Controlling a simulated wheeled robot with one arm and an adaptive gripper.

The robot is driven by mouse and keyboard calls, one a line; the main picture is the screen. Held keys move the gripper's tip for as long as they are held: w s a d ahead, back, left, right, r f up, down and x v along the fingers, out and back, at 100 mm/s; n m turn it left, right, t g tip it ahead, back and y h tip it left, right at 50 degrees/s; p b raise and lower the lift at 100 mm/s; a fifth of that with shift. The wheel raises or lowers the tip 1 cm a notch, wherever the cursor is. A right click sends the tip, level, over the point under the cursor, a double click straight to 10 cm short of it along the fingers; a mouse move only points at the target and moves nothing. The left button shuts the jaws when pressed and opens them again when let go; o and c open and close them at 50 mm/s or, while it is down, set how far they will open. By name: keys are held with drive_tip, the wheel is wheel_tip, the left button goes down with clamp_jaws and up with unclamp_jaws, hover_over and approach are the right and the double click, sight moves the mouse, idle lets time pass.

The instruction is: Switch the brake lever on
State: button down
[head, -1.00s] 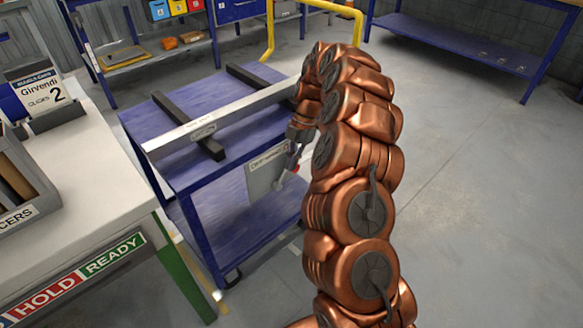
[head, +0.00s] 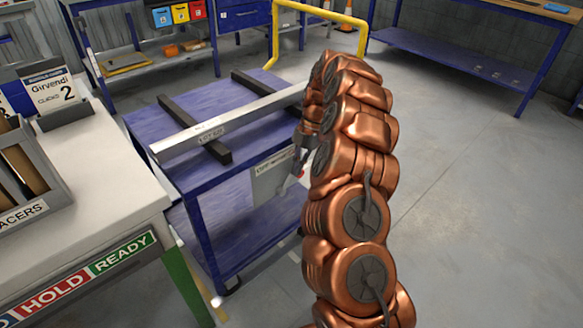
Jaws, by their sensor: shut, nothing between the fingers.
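The brake lever's grey plate (head: 266,188) hangs on the near right side of the blue runout table (head: 190,105), with a small label at its top. A small red tip (head: 298,173) shows at the plate's right edge, just below my gripper. My gripper (head: 300,160) is shut and points down at the plate's upper right. It looks empty. My copper arm and gripper hide part of the plate and most of the lever, so I cannot tell the lever's position or whether the gripper touches it.
A long metal bar (head: 225,125) lies across two dark rails on the table. A white bench (head: 95,205) with a spacer box (head: 35,185) stands at left. A yellow rail (head: 320,12) and blue shelving are behind. The floor (head: 450,200) at right is clear.

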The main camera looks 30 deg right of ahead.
drive_tip(key=shift+d+r, duration=0.5)
drive_tip(key=shift+r, duration=0.05)
drive_tip(key=w+d+r+p, duration=0.1)
drive_tip(key=d+r, duration=0.4)
drive_tip(key=r, duration=0.1)
drive_tip(key=shift+w, duration=0.4)
idle(0.4)
idle(0.5)
